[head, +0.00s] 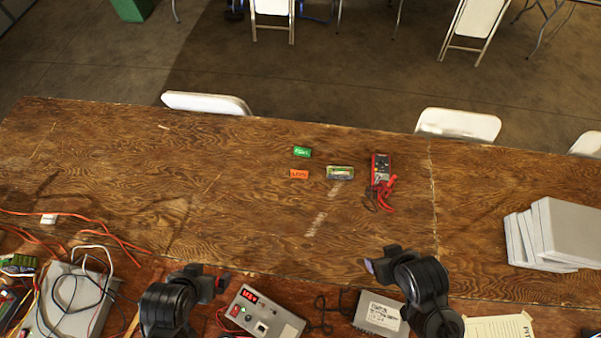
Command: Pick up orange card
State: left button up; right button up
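The orange card (299,174) lies flat on the wooden table, near the middle of the head view. A green card (302,152) lies just behind it. A small clear-looking pack (340,173) lies to its right. My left gripper (222,284) is low at the left, in front of the orange card and well apart from it. My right gripper (370,266) is low at the right, also apart from the card. Neither gripper appears to hold anything. The finger gaps are too small and turned to tell.
A red multimeter (381,168) with red leads lies right of the pack. A box with a red display (262,312) and a grey box (380,314) stand along the front. Grey cases (560,235) are stacked at right; cables (90,232) clutter the left.

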pick_arm(q)
jog(key=shift+d, duration=0.1)
jog(key=c, duration=1)
